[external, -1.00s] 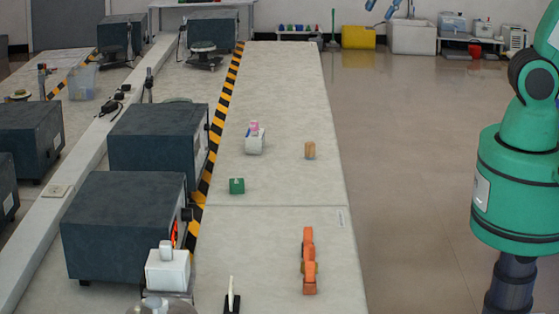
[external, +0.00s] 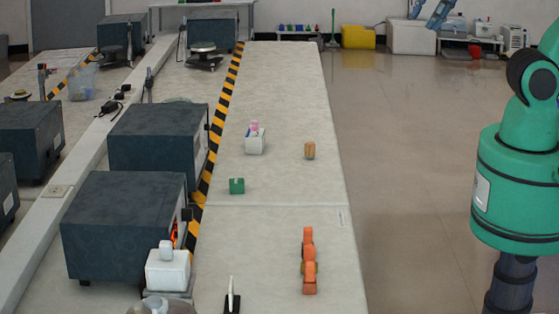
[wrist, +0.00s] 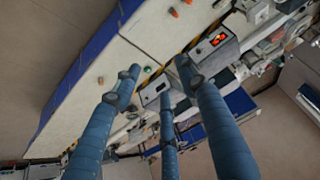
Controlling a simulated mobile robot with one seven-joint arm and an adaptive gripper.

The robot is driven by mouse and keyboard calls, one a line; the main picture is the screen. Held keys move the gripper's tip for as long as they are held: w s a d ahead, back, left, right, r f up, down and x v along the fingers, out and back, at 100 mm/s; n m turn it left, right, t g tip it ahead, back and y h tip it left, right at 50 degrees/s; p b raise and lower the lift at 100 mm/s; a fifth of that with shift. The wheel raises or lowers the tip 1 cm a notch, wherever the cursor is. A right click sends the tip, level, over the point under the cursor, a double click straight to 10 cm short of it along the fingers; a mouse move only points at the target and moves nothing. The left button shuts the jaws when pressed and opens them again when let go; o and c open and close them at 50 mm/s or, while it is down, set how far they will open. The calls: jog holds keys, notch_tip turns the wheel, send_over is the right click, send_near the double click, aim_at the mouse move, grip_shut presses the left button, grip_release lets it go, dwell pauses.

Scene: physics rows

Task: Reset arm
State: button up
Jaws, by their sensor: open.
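My gripper (external: 424,20) shows as blue fingers at the top edge of the external view, high up and right of the bench. In the wrist view, the three blue fingers of my gripper (wrist: 160,76) are spread apart with nothing between them. My green arm stands at the right of the external view; its upper part is out of frame. The wrist view looks at the bench from a distance and at a tilt.
The pale bench (external: 285,80) carries an orange object (external: 309,262), a green block (external: 237,186), a tan block (external: 310,150) and a white box (external: 254,143) with something pink. Dark boxes (external: 125,225) line its left side. The floor (external: 410,170) right of the bench is clear.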

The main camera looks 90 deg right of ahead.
notch_tip(320, 180, down, 8)
jog(key=b, duration=0.7)
jog(key=shift+r+b, duration=0.2)
jog(key=shift+b, duration=0.1)
